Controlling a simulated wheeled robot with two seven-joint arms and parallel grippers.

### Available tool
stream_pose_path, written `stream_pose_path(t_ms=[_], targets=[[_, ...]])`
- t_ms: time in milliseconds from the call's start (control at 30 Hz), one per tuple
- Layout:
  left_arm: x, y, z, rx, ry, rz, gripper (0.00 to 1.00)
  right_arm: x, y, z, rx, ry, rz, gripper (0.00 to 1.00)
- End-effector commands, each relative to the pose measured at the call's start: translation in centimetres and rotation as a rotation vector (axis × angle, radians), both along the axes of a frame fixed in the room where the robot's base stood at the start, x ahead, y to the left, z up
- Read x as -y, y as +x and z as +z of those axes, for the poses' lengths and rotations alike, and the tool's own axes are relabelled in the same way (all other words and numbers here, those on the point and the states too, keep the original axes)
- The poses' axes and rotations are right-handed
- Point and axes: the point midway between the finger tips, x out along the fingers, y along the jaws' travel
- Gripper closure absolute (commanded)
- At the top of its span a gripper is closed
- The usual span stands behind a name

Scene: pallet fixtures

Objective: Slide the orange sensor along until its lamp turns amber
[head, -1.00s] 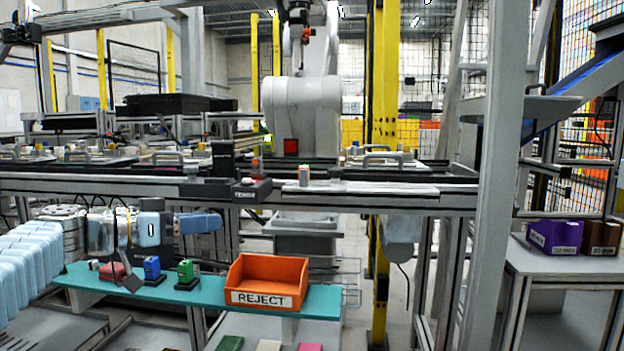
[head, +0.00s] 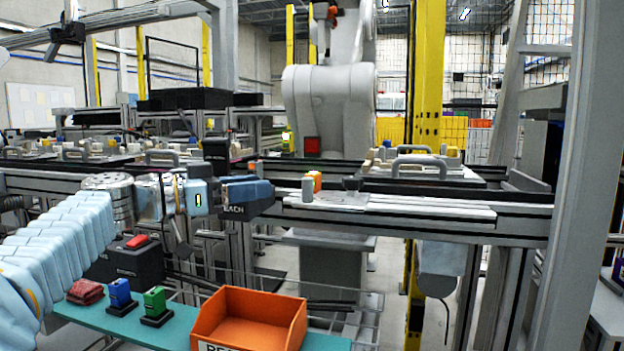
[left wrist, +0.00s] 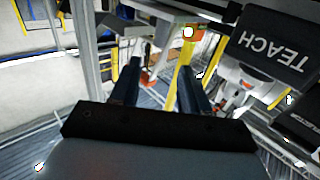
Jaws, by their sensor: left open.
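The small orange sensor (head: 314,181) stands on the pale plate of the rail, close behind a grey cylinder (head: 307,190). I cannot make out its lamp colour in the head view. My left gripper (head: 262,191) is open and points right, a short gap left of the sensor in the picture. My right gripper is not in view.
The rail (head: 420,210) runs across, with a handled pallet fixture (head: 420,170) to the right. A dark knob (head: 351,184) stands right of the sensor. Below are an orange bin (head: 250,318), a green block (head: 155,304), a blue block (head: 120,294) and a red-topped dark box (head: 137,258).

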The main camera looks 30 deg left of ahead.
Motion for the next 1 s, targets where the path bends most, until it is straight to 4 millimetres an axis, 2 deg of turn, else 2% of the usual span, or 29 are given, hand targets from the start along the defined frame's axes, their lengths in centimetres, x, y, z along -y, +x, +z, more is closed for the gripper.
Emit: stream_pose_path(t_ms=[300, 500, 667, 900, 1000], targets=[[3.8, 6.2, 0.1, -0.002, -0.002, -0.002, 0.54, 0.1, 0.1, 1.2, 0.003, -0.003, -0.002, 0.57], [5.4, 8.8, 0.0, -0.002, -0.001, -0.001, 0.54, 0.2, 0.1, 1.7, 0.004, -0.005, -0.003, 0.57], [5.8, 9.5, 0.0, -0.001, -0.001, 0.001, 0.54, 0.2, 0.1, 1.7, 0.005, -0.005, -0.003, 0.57], [5.9, 9.6, 0.0, -0.001, -0.001, 0.001, 0.54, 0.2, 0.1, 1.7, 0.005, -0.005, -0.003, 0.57], [5.9, 9.6, 0.0, -0.001, -0.001, 0.001, 0.68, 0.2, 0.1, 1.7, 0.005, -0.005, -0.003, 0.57]])
